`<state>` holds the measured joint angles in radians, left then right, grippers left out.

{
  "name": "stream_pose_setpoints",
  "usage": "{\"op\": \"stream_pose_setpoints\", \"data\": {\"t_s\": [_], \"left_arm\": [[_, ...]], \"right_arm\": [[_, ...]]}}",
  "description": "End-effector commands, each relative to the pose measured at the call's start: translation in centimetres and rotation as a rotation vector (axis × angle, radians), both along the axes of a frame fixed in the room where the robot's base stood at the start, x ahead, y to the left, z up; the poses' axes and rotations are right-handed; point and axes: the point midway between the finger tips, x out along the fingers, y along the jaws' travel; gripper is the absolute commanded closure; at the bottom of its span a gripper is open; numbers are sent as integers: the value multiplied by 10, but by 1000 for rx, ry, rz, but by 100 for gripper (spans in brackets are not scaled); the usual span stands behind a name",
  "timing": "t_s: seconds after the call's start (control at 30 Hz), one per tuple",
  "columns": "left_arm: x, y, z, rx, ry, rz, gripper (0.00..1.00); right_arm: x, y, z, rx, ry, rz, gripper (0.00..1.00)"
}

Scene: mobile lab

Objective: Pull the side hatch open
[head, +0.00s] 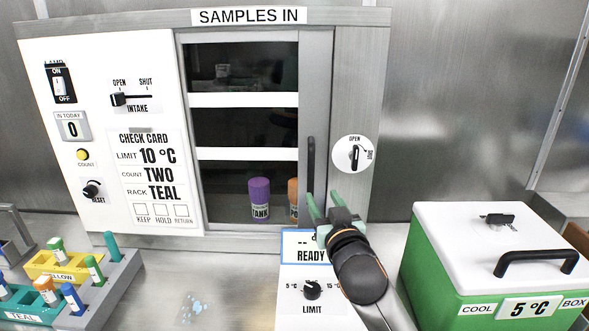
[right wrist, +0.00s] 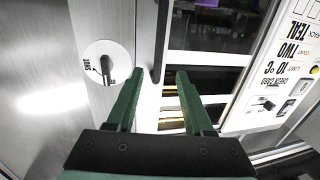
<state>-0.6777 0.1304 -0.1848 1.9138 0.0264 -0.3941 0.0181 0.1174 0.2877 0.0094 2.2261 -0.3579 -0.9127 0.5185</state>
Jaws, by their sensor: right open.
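The side hatch (head: 316,90) is a grey-framed glass door under the "SAMPLES IN" sign, and it looks closed. Its vertical black handle (head: 311,165) is on the door's right edge; it also shows in the right wrist view (right wrist: 162,35). My right gripper (head: 324,197) is open at the handle's lower end. In the right wrist view the handle's lower part lies between the fingertips (right wrist: 160,75) in the picture; I see no clear contact. A round white plate with a black lever (head: 353,154) sits right of the handle, its lever roughly upright. My left gripper is not in view.
Behind the glass stand a purple tank (head: 260,199) and an orange one (head: 293,200). A "READY" display and limit knob (head: 312,289) stand below my right gripper. A green cool box (head: 430,265) is at right, a vial rack (head: 120,278) at left.

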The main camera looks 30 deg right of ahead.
Motion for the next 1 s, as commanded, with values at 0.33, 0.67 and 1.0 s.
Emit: {"op": "stream_pose_setpoints", "data": {"t_s": [0.33, 0.67, 1.0], "left_arm": [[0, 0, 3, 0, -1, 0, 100], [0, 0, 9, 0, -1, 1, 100], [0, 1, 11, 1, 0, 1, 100]], "right_arm": [[25, -14, 10, 1, -17, -15, 48], [80, -34, 9, 1, -16, -14, 48], [113, -45, 8, 4, -16, -13, 48]]}}
